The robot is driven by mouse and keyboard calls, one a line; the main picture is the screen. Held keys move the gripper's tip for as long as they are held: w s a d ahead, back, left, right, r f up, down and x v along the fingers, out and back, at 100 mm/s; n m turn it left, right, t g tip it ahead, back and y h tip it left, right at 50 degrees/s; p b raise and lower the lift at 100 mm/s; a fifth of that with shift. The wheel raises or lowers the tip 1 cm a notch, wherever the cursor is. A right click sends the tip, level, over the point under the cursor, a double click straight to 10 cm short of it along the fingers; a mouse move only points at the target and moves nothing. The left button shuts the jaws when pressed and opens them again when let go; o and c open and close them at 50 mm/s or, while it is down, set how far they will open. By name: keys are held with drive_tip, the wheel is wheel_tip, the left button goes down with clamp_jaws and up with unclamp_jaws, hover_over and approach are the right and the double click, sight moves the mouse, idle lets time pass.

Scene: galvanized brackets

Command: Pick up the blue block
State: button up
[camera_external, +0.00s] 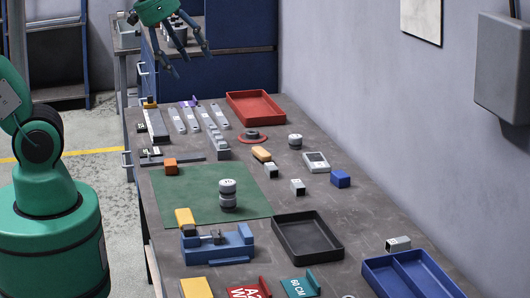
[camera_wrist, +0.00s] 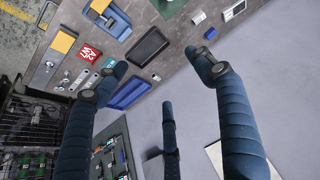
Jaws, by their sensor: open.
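The blue block (camera_external: 340,179) is a small blue box on the grey bench, near its wall side, just right of a pale handheld meter. In the wrist view the blue block (camera_wrist: 211,33) shows small at the upper right, close to the tip of the right finger. My gripper (camera_external: 190,62) is raised high above the far end of the bench, well away from the block. Its dark fingers are spread open with nothing between them, as the wrist view also shows (camera_wrist: 160,68).
A red tray (camera_external: 255,108), a black tray (camera_external: 308,237) and a blue divided tray (camera_external: 412,272) stand on the bench. A blue vise (camera_external: 217,245) and stacked weights (camera_external: 228,195) are left of the block. Small metal tubes (camera_external: 297,187) lie nearby. The wall is at right.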

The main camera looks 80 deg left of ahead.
drive_tip(key=w+a+f, duration=0.3)
drive_tip(key=w, duration=0.6)
drive_tip(key=w+a+f, duration=0.2)
drive_tip(key=w+f, duration=0.1)
drive_tip(key=w, duration=0.5)
drive_tip(key=w+a+f, duration=0.3)
drive_tip(key=w, duration=0.6)
drive_tip(key=w+a+f, duration=0.5)
drive_tip(key=w+f, duration=0.3)
drive_tip(key=f, duration=0.2)
drive_tip(key=w+a+f+n, duration=0.1)
drive_tip(key=w+a+f, duration=0.5)
drive_tip(key=w+f, duration=0.2)
wheel_tip(320, 180, down, 3)
drive_tip(key=shift+r+g+y, duration=0.2)
drive_tip(key=shift+g+y, duration=0.1)
drive_tip(key=shift+g, duration=0.1)
hover_over(340, 179)
drive_tip(key=s+a, duration=0.1)
drive_tip(key=a, duration=0.2)
drive_tip(key=shift+f+b, duration=0.4)
drive_tip(key=shift+f, duration=3.55)
drive_tip(key=shift+f, duration=0.1)
